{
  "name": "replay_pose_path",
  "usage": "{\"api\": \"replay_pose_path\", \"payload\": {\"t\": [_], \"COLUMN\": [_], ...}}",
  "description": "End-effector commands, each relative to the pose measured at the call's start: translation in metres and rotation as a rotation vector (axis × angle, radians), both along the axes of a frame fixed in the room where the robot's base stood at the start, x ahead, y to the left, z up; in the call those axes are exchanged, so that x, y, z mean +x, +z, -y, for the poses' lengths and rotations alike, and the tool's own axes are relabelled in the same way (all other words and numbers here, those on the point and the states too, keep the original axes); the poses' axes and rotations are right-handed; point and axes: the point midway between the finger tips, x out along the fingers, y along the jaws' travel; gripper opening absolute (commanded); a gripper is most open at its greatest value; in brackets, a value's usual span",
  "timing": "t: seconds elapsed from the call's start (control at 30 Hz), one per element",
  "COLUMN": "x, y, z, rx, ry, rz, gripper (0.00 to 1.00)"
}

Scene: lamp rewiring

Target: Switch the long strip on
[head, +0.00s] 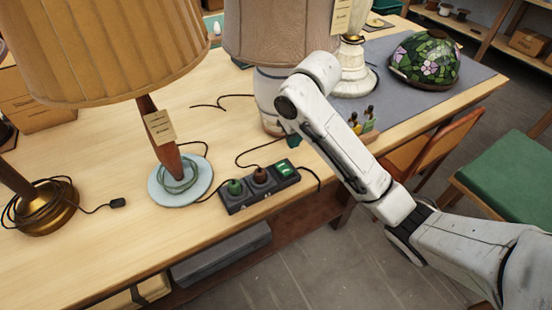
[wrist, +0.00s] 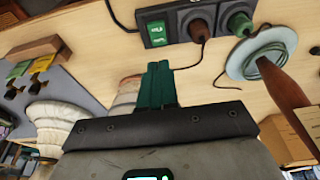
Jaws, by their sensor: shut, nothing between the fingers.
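The long strip (head: 250,207) is a dark power strip near the table's front edge; it also shows at the top of the wrist view (wrist: 178,17). Its bright green rocker switch (head: 284,168) is at the right end in the head view and shows in the wrist view too (wrist: 156,33). A green plug (head: 235,187) and a brown plug (head: 260,175) sit in its sockets. My gripper (head: 293,141) is shut and empty, behind the switch end in the head view. In the wrist view its dark green fingers (wrist: 158,72) appear apart from the switch.
A lamp with a pale blue base (head: 160,188) stands left of the strip, and a brass-based lamp (head: 45,215) farther left. A large-shaded lamp (head: 265,30) stands behind my gripper. Cords lie around the strip. A stained-glass shade (head: 425,60) rests on the grey mat (head: 480,73).

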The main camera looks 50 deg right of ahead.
Motion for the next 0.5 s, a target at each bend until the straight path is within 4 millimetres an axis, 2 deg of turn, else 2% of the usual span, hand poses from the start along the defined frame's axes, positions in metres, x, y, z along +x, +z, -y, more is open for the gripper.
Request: {"api": "replay_pose_path", "payload": {"t": [0.1, 0.5], "x": [-0.0024, -0.0016], "y": [0.0026, -0.0016], "z": [0.0067, 0.0065], "rx": [-0.01, -0.009], "ry": [-0.008, -0.008], "rz": [-0.011, -0.01], "gripper": [0.0, 0.0]}}
